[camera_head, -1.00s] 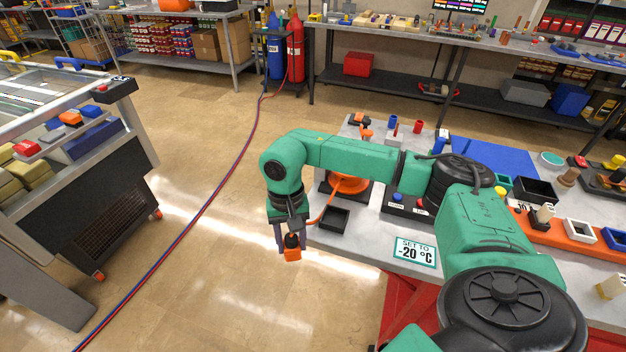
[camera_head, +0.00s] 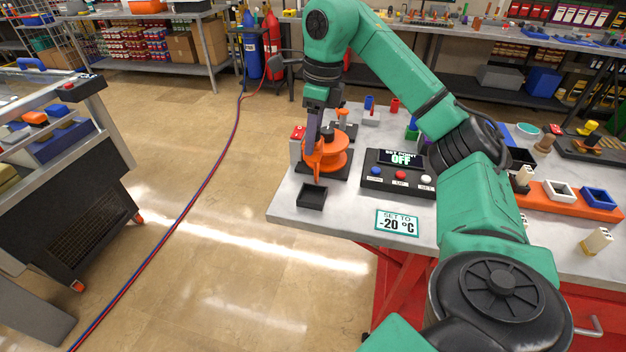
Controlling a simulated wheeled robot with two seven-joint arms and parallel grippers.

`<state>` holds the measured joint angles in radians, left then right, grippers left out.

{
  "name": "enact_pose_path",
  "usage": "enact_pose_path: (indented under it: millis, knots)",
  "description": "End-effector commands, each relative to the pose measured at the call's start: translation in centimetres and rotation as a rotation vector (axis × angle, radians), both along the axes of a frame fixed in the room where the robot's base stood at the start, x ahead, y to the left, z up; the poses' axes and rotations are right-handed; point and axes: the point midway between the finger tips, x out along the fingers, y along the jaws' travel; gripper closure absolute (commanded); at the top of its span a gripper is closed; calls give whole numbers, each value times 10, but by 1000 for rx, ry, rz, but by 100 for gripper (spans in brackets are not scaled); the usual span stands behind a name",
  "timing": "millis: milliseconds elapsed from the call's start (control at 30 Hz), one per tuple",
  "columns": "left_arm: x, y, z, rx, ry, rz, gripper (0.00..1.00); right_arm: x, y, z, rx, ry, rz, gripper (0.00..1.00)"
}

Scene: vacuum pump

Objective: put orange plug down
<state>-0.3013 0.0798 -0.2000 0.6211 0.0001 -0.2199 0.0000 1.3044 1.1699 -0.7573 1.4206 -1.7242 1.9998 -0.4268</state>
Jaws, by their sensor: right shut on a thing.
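My right gripper (camera_head: 314,132) points down beside the orange reel (camera_head: 333,158) at the left end of the grey bench. It is shut on the orange plug. I cannot pick out the plug clearly, because its orange blends with the reel around the fingertips. Whether it touches the reel or the bench I cannot tell. A small square black tray (camera_head: 311,197) stands empty on the bench in front of the reel. My left gripper is not in view.
A black control box (camera_head: 398,180) reads "OFF" and has several buttons. A "SET TO -20 °C" card (camera_head: 397,223) lies at the bench front. A pale post with a red top (camera_head: 298,133) stands left of the reel.

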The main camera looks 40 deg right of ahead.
Motion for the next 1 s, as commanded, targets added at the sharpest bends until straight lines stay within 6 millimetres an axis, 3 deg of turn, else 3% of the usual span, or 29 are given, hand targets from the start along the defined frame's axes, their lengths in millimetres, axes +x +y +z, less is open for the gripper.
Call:
enact_pose_path:
  millis: [33,200,500,867,900,967,1000]
  knots:
    - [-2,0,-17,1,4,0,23,-1,0,-27,-2,7,0,100]
    - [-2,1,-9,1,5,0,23,-1,-1,-68,-4,5,1,100]
    - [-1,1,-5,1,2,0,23,-1,0,-120,-1,3,2,100]
    - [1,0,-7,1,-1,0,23,0,0,-132,0,0,3,100]
    - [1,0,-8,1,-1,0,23,0,0,-132,-1,-1,3,49]
    - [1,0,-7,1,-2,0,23,0,0,-131,-1,-1,3,26]
    - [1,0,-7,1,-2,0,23,0,0,-131,-1,-1,3,23]
